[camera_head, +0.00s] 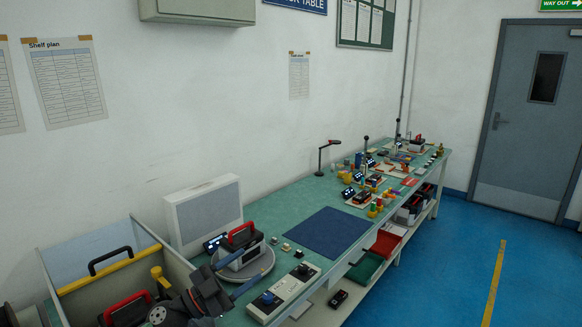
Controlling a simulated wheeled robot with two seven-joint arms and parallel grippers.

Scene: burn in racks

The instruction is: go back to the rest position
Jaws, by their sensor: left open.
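My left gripper (247,268) reaches in from the bottom left. Its two blue-grey fingers are spread apart, and it holds nothing that I can see. A grey and black unit with a red handle (242,236) stands on a round grey turntable (265,266) on the bench. The fingers show at the near side of this unit and hide part of its lower front; I cannot tell whether they touch it. My right gripper is not in view.
An open bin (80,285) with handled units stands at the lower left. A pale panel (204,215) stands behind the turntable. A switch box (284,294) sits in front. A dark blue mat (328,234) lies bare on the green bench. Blue floor (440,270) is clear at right.

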